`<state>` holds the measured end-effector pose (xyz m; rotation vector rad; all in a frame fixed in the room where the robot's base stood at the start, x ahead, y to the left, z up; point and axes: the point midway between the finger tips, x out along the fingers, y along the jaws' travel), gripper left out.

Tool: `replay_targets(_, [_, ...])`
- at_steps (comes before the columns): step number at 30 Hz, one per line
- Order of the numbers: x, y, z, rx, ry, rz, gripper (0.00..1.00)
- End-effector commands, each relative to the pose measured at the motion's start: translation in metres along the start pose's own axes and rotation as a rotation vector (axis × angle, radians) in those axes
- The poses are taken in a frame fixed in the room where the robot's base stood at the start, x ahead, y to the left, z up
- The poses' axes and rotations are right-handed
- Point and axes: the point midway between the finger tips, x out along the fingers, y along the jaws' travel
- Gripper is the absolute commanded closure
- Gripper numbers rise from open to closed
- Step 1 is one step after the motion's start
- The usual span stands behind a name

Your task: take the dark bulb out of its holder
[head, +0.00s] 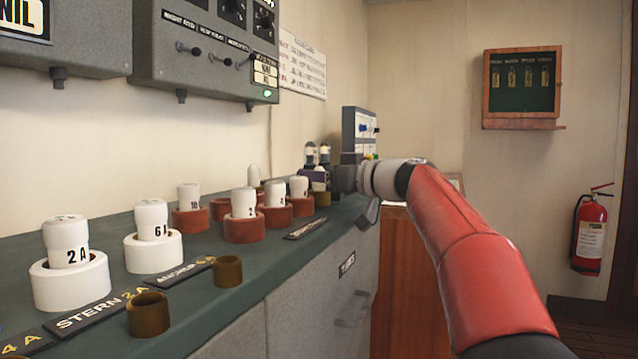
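My gripper (322,178) is at the far end of the counter, reaching left from the end of my red arm. It is small and partly merged with the things around it, so I cannot tell whether its fingers are open or shut. Two small glass bulbs with pale lower parts, a left one (310,152) and a right one (324,152), stand just behind or above the gripper. I cannot tell which is the dark one. Their holder is mostly hidden by the gripper. A whitish rounded bulb-like piece (253,174) stands farther left on the counter.
White fuses in white holders (70,280) and red holders (245,227) line the green counter (205,325). Two empty brown rings, one near (149,314) and one farther (228,271), stand at its front. A grey switch box (205,50) overhangs from the wall. A blue-grey panel (358,130) stands behind the gripper.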

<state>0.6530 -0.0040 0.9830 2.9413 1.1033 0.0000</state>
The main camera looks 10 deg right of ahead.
Motion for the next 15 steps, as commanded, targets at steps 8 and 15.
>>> replay_targets(8, [-0.0004, 0.0001, 0.0, 0.0, 0.0, 0.0, 0.91])
replay_targets(15, [-0.0005, 0.0001, -0.0003, 0.0, 0.0, 0.0, 0.96])
